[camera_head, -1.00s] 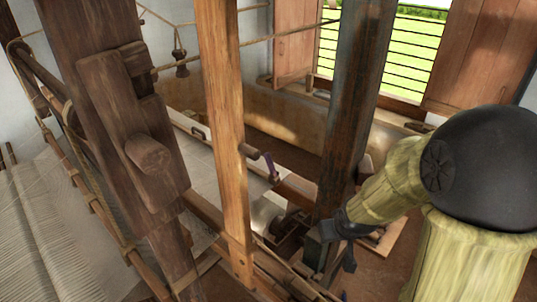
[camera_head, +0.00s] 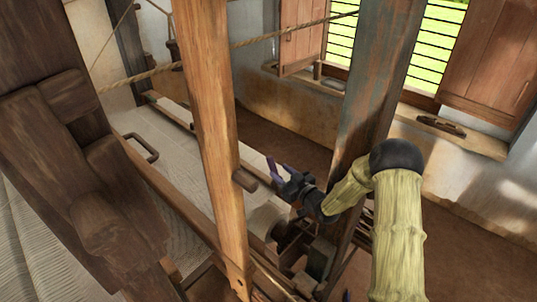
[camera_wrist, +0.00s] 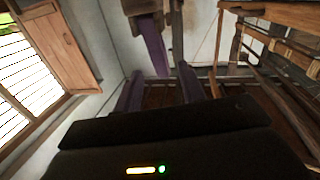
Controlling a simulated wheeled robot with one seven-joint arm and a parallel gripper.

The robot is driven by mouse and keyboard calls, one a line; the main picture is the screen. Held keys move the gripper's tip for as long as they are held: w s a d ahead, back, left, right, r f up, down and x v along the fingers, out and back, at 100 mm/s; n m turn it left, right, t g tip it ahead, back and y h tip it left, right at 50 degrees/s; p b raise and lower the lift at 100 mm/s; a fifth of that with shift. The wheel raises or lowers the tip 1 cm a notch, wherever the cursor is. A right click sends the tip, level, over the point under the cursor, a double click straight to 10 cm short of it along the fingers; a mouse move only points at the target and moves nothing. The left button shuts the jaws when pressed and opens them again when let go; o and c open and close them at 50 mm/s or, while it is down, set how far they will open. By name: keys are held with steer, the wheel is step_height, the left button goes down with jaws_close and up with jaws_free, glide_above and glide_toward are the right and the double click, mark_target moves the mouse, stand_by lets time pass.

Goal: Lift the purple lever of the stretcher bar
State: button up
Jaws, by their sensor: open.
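The purple lever (camera_wrist: 152,48) shows in the wrist view as a flat bar slanting down from a brown wooden piece at the top. My gripper (camera_wrist: 159,80) is open, with one dark purplish finger on each side of the view. The lever's lower end appears between the fingertips in the picture, and I see no grip on it. In the head view my gripper (camera_head: 281,166) is just right of the upright post's peg. Purple and dark shapes overlap there, so I cannot clearly separate lever from fingers.
A light wooden post (camera_head: 212,130) stands just left of my gripper, with a short peg (camera_head: 244,180). A dark weathered post (camera_head: 372,90) stands to the right, close to my arm. Pale cloth (camera_head: 165,150) stretches at the left. A rope (camera_head: 285,36) crosses above.

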mark_target(274, 166)
steer(key=shift+w+r, duration=0.1)
stand_by(0.3)
steer(key=x, duration=0.6)
steer(key=shift+w+a+r, duration=0.1)
steer(key=shift+w+a, duration=0.4)
steer(key=shift+a, duration=0.15)
steer(key=shift+d, duration=0.15)
jaws_close()
